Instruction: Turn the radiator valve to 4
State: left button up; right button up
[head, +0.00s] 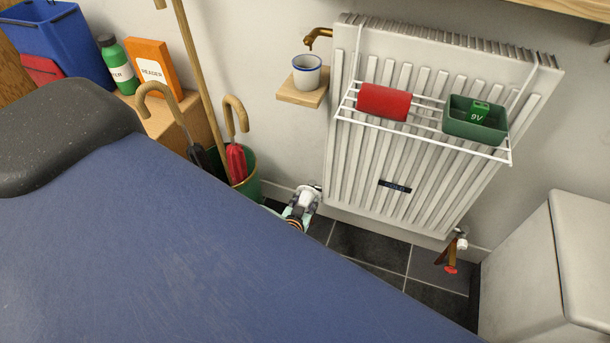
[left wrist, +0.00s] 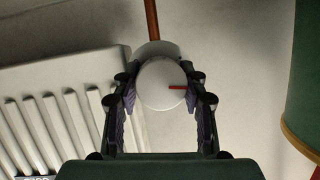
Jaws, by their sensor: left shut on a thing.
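The white radiator valve (head: 306,197) is at the lower left corner of the white radiator (head: 345,150). My left gripper (head: 300,210) is shut on the valve knob, partly hidden by a blue surface in the head view. In the left wrist view the round white knob (left wrist: 160,86) sits between both dark fingers of my left gripper (left wrist: 161,98). A red mark on its face points to the right. I cannot see any numbers on the knob. A copper pipe (left wrist: 152,20) runs from behind it. My right gripper is not in view.
A green stand (head: 247,186) with umbrellas and a stick is left of the valve. A wire rack (head: 425,125) on the radiator holds a red roll (head: 384,102) and a green box (head: 458,124). A mug (head: 306,74) stands on a small shelf. Dark floor tiles (head: 365,245) are clear below.

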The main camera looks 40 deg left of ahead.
pick_arm(q)
jog(key=shift+m+y, duration=0.5)
jog(key=shift+m, duration=0.3)
jog(key=o, duration=1.2)
jog(key=shift+c, duration=0.2)
jog(key=shift+s+d, duration=0.1)
jog(key=shift+s, duration=0.1)
jog(key=v, duration=1.1)
jog(key=shift+s+r, duration=0.25)
jog(key=shift+d, duration=0.15)
